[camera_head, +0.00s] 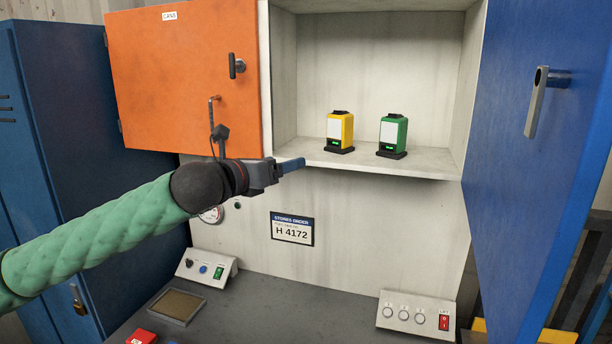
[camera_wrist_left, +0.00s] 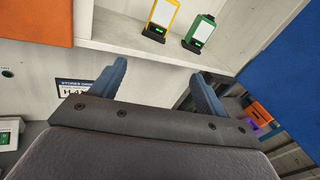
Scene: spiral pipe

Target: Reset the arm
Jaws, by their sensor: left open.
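My left arm, in a green quilted sleeve, reaches in from the left in the head view. Its gripper (camera_head: 290,165) is in front of the cabinet, just below the left end of the shelf edge. In the left wrist view the two blue fingers (camera_wrist_left: 160,85) stand wide apart with nothing between them. A yellow device (camera_head: 340,130) and a green device (camera_head: 392,134) stand upright on black bases on the shelf, to the right of the gripper and apart from it. My right gripper is not in view.
The blue door (camera_head: 540,130) stands open at right. Below are an order sign (camera_head: 292,229), two control boxes (camera_head: 205,268) (camera_head: 416,315), a shallow tray (camera_head: 176,307) and a red item (camera_head: 142,337). The middle worktop is clear.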

